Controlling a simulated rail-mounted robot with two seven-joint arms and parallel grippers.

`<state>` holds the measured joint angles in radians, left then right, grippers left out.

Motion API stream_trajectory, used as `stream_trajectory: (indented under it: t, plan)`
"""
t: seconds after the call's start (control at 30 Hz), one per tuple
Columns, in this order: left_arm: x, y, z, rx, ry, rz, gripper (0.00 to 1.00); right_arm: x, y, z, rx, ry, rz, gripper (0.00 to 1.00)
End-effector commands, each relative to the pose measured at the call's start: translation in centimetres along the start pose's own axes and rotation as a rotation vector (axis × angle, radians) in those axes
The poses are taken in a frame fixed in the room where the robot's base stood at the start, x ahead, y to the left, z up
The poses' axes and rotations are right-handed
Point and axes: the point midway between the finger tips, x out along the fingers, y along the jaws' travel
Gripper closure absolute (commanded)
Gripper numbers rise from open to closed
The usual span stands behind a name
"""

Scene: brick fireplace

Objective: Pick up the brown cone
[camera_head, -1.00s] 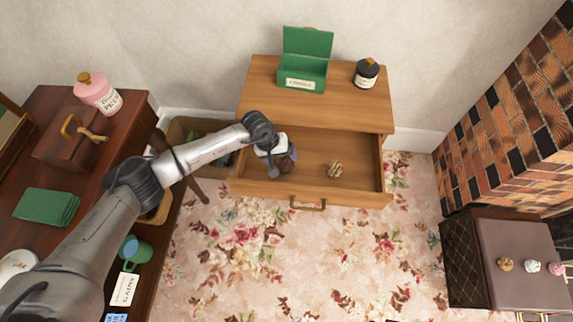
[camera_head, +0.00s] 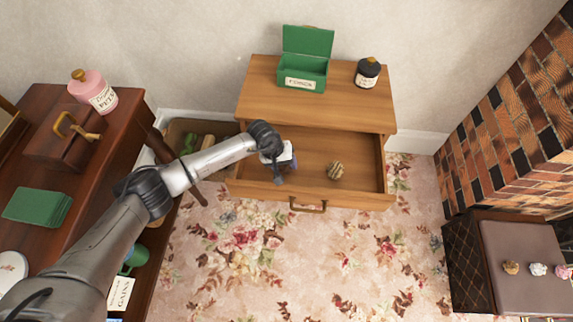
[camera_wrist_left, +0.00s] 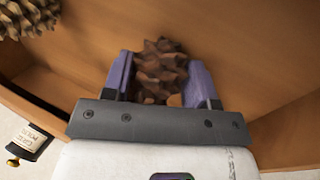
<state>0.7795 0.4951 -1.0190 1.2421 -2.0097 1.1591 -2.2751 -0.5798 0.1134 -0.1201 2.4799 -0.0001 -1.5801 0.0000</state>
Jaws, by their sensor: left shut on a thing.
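A dark brown pine cone (camera_wrist_left: 160,72) is between the two purple fingers of my left gripper (camera_wrist_left: 160,82) in the left wrist view. The fingers are shut on it from both sides. In the head view my left gripper (camera_head: 280,172) is over the left part of the open drawer (camera_head: 310,152), and hides the held cone there. A second cone (camera_head: 335,170), lighter and banded with tan, lies in the drawer to the right. It also shows at the top left of the left wrist view (camera_wrist_left: 28,18). My right gripper is not in view.
A green open box (camera_head: 303,75) and a dark jar (camera_head: 367,73) stand on the dresser top (camera_head: 340,105). A dark wooden desk (camera_head: 100,130) is at left. A cabinet (camera_head: 520,260) with small round things is at right, below the brick fireplace (camera_head: 500,130).

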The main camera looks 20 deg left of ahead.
Motion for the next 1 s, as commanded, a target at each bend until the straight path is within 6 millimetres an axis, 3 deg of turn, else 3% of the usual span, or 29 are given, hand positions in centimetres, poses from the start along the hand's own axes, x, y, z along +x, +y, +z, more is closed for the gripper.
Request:
stream_trajectory:
  t: [0.13, 0.37, 0.47, 0.67, 1.0]
  plan:
    - [0.0, 0.0, 0.0, 0.0, 0.0, 0.0, 0.7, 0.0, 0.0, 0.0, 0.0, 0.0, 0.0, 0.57]
    - [-0.2, 0.1, 0.0, 0.0, 0.001, 0.0, 0.7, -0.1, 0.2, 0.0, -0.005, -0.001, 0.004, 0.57]
    - [-1.0, 0.4, -0.1, 0.001, 0.002, 0.0, 0.7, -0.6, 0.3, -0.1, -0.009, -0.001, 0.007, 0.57]
    - [-4.7, 1.7, -0.1, 0.003, 0.002, 0.0, 0.7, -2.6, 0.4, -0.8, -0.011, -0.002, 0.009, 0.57]
    - [-6.0, 8.5, 3.9, 0.004, 0.0, 0.002, 0.7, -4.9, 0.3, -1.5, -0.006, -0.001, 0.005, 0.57]
